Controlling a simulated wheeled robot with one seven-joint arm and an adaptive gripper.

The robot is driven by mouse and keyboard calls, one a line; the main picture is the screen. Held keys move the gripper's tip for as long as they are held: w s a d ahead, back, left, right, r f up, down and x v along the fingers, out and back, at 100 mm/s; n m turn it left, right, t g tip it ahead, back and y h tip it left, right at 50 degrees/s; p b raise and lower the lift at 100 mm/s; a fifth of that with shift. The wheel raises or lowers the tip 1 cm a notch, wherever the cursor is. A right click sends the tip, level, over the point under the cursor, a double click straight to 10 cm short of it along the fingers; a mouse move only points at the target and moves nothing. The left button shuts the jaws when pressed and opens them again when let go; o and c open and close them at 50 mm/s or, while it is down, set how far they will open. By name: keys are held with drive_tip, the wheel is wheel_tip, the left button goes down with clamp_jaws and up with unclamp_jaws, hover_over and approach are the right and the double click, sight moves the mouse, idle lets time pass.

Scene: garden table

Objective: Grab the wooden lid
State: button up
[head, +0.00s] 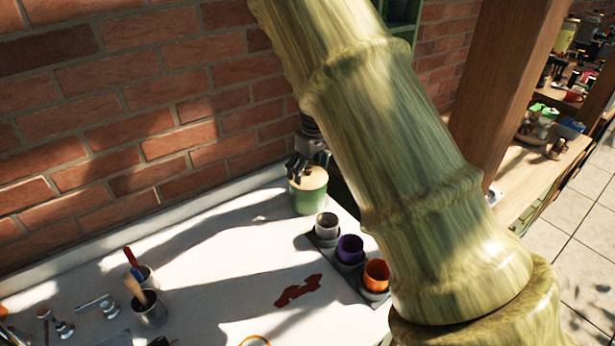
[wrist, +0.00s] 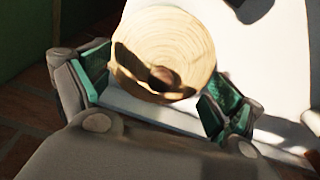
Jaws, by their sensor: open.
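The wooden lid (head: 309,178) is pale, round and sits on top of a green pot (head: 308,198) at the back of the white table, near the brick wall. My gripper (head: 298,170) is just above the lid in the head view. In the wrist view the lid (wrist: 162,52) shows its ringed wood face, with a small darker knob (wrist: 161,77) near its lower edge. My gripper (wrist: 155,95) is open there, with one finger on each side of the lid. I cannot tell whether the fingers touch it. The pot is hidden under the lid in the wrist view.
A dark tray holds a grey cup (head: 327,226), a purple cup (head: 350,249) and an orange cup (head: 376,275) right of the pot. Metal cups with tools (head: 149,309) stand front left. The brick wall (head: 150,110) is close behind. The table (head: 220,265) is mostly clear mid-surface.

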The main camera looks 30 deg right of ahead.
drive_tip(key=shift+s+r, duration=0.1)
drive_tip(key=shift+s, duration=0.1)
drive_tip(key=c, duration=1.9)
drive_tip(key=shift+a, duration=0.1)
clamp_jaws()
drive_tip(key=shift+s, duration=0.1)
drive_tip(key=shift+b, duration=0.3)
